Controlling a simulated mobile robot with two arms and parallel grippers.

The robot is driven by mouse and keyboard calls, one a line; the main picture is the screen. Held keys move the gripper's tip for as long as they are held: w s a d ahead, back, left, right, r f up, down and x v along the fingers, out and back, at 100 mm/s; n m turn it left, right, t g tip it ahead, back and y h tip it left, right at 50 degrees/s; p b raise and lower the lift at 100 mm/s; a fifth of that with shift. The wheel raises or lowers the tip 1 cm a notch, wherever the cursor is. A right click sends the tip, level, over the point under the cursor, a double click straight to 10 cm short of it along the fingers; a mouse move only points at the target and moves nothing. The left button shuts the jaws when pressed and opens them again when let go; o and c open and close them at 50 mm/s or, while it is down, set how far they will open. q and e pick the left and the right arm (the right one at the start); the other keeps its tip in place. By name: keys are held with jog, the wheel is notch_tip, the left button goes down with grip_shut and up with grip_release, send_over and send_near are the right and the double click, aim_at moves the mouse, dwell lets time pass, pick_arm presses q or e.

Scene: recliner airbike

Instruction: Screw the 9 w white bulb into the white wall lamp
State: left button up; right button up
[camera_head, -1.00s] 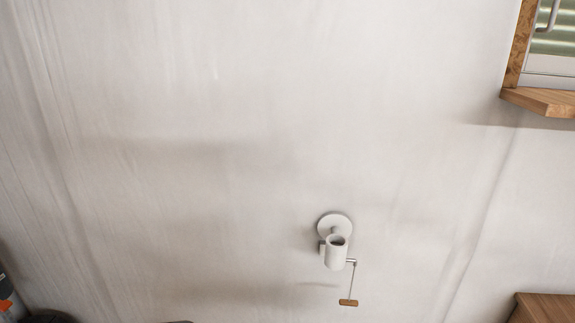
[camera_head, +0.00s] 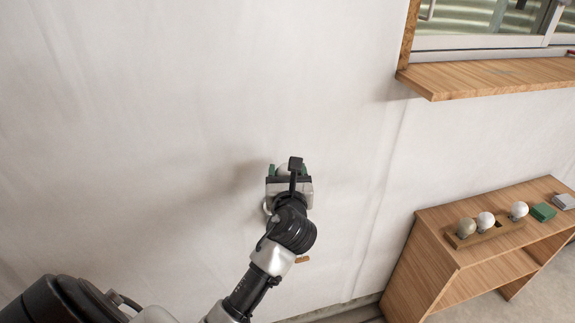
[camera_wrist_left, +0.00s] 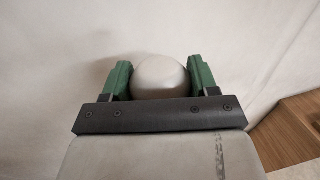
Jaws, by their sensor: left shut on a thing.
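My left gripper (camera_head: 287,170) is in front of the white wall and is shut on a white bulb (camera_wrist_left: 160,77). In the left wrist view the rounded top of the bulb sits between the two green fingers. In the head view the gripper covers most of the white wall lamp. Only a pale edge of the lamp (camera_head: 267,206) and its wooden pull handle (camera_head: 302,260) show beside my arm. The lamp's socket and the bulb's base are hidden, so I cannot tell whether they touch. My right gripper is not in view.
A wooden shelf unit (camera_head: 432,270) stands at the right. On it are a wooden holder (camera_head: 492,233) with three bulbs (camera_head: 485,221), a green box (camera_head: 543,212) and a grey box (camera_head: 564,201). A wooden window sill (camera_head: 490,78) juts out at upper right. The wall at left is clear.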

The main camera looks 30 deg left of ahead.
pick_arm(q)
jog(key=shift+s, duration=0.1)
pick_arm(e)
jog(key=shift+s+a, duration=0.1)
pick_arm(q)
jog(key=shift+r+p, duration=0.15)
jog(key=shift+p, duration=0.4)
notch_tip(320, 180, down, 4)
jog(key=shift+r+b, duration=0.15)
jog(key=shift+b, duration=0.95)
jog(key=shift+f+b, duration=0.55)
jog(key=shift+f, duration=0.65)
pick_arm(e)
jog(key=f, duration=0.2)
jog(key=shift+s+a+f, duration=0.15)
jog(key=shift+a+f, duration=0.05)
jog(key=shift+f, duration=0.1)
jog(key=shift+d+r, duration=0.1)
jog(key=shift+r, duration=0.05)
pick_arm(q)
jog(key=shift+p, duration=0.3)
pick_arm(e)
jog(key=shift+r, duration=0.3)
